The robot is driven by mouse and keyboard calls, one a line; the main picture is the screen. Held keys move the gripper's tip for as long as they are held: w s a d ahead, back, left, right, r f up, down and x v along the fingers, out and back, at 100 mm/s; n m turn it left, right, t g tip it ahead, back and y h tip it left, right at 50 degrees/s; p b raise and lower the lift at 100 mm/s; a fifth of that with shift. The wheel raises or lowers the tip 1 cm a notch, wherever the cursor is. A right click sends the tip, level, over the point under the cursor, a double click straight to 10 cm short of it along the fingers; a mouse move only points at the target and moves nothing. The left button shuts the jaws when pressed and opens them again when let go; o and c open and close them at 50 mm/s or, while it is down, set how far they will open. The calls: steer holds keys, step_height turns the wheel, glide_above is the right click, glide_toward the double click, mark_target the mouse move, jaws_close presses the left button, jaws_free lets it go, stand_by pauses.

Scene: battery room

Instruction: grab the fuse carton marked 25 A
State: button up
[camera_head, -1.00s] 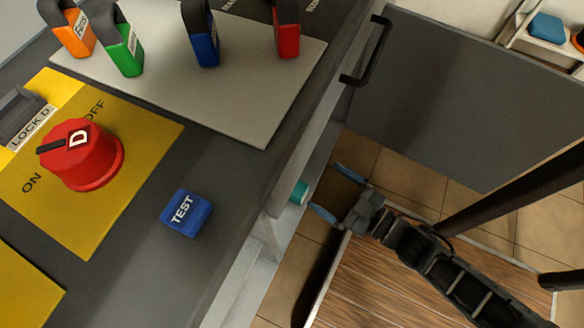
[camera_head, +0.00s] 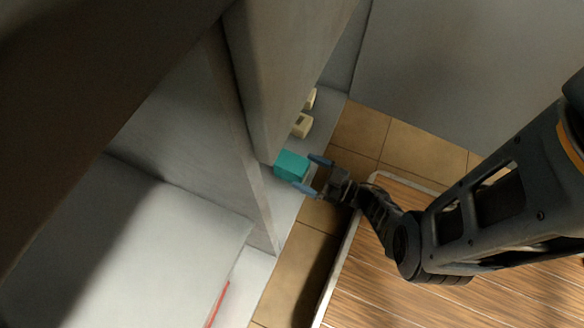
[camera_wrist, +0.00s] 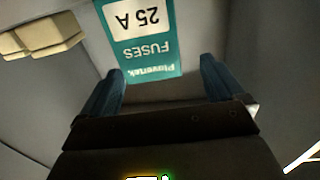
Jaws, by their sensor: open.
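The teal fuse carton (camera_head: 291,165) sits on a pale shelf inside the cabinet in the head view. In the wrist view the same carton (camera_wrist: 148,52) shows a white label reading "25 A" and the word "FUSES", upside down. My gripper (camera_head: 317,176) is open, its blue fingertips pointing at the carton from the right. In the wrist view the carton lies ahead of and between the two fingers (camera_wrist: 161,85). I cannot tell whether the fingers touch it.
Cream boxes (camera_head: 302,125) stand deeper along the shelf and also show at the upper left of the wrist view (camera_wrist: 42,36). A grey upright panel (camera_head: 262,80) stands close to the carton. Tiled floor (camera_head: 357,130) is open right of the cabinet.

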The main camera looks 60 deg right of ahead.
mark_target(293, 163)
steer(key=w, duration=0.2)
steer(key=w+d+b, duration=0.1)
steer(key=w, duration=0.2)
steer(key=shift+w+r, duration=0.15)
steer(key=shift+w, duration=0.35)
steer(key=shift+c, duration=0.2)
steer(key=c, duration=1.4)
steer(key=shift+r, duration=0.1)
